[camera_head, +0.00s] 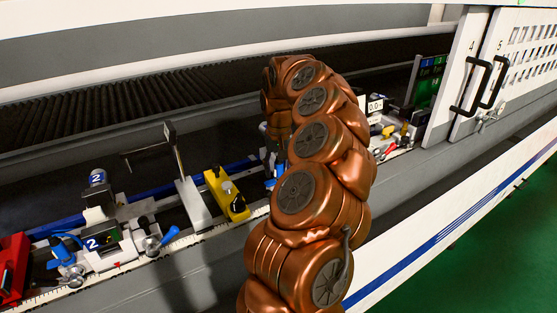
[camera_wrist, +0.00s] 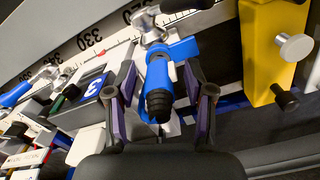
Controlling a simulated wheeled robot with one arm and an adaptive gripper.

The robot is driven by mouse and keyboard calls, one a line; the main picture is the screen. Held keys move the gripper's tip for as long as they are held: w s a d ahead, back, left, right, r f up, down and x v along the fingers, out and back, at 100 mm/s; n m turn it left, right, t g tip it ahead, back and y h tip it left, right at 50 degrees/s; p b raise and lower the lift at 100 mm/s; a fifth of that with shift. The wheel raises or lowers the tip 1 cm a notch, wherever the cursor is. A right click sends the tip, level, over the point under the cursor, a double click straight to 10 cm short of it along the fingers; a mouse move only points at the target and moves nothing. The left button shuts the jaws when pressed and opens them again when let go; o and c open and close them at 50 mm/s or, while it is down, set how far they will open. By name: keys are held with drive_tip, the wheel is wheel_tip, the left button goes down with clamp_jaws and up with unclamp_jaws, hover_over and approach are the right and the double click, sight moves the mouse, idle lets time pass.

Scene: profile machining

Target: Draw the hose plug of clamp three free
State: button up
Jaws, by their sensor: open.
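Clamp three, marked by a blue label with a white 3 (camera_wrist: 92,88), lies below the wrist camera beside the scale. A blue cylindrical part with a black ribbed end, which looks like its hose plug (camera_wrist: 158,88), points toward the camera. My gripper (camera_wrist: 160,70) is open, with one finger on each side of this blue part. Small gaps seem to show, but I cannot tell whether either finger touches it. In the head view my copper arm covers most of clamp three, and only a bit of blue shows beside it.
A yellow block (camera_head: 226,193) with a silver knob stands close on the right in the wrist view (camera_wrist: 262,50). Clamp two (camera_head: 98,243) and a grey upright post (camera_head: 188,190) are to the left. White doors (camera_head: 470,75) with black handles are at the right.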

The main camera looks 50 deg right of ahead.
drive_tip(key=shift+f, duration=0.15)
clamp_jaws()
idle(0.8)
